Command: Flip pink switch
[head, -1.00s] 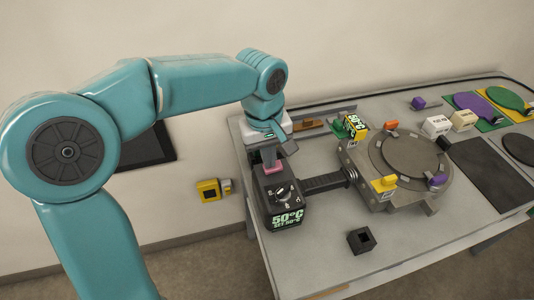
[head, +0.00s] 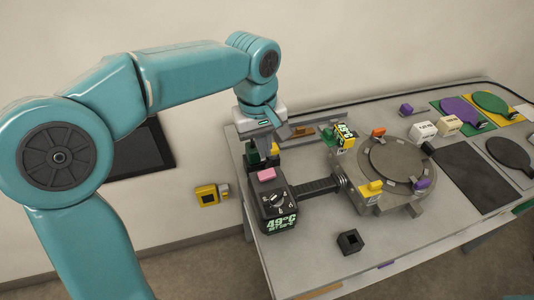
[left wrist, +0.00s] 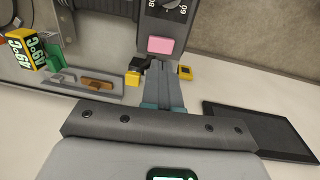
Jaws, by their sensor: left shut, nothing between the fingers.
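The pink switch (head: 267,174) sits on top of a black control box (head: 262,211) at the near left of the table. The box also has a dial (head: 277,199) and a green display reading 49°C. My left gripper (head: 262,150) is shut and empty, just behind and above the switch. In the left wrist view the pink switch (left wrist: 160,45) lies just beyond the shut fingertips (left wrist: 159,64), apparently apart from them. Which way the switch is tilted is hard to tell. My right gripper is not in view.
A round grey fixture (head: 395,165) with orange, yellow and purple blocks stands right of the box, joined by a black ribbed link (head: 318,186). A small black hollow block (head: 349,241) lies in front. A yellow wall box (head: 207,195) is left of the table.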

